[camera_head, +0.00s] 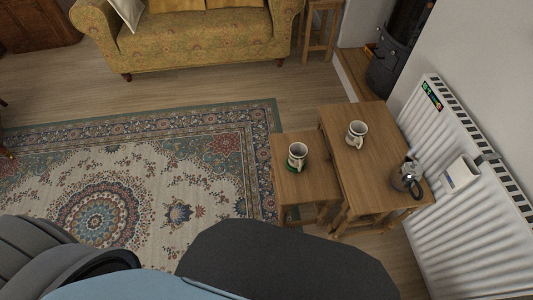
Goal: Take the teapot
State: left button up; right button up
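The teapot (407,175) is a small shiny metal pot with a dark handle. It stands on the larger wooden side table (351,164), near its right front corner and close to the radiator. Dark and grey parts of my own body fill the bottom of the view. Neither of my grippers shows in the view.
One mug (357,133) stands on the larger table, another mug (298,156) on the lower table (292,186) beside it. A white radiator (465,215) lines the right wall. A patterned rug (170,175) covers open floor; a sofa (195,43) stands behind.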

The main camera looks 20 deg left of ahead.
aim_at(402, 181)
jog(key=z, duration=0.5)
jog(key=k, duration=0.6)
jog(key=u, duration=0.75)
jog(key=i, duration=1.35)
jog(key=z, duration=0.75)
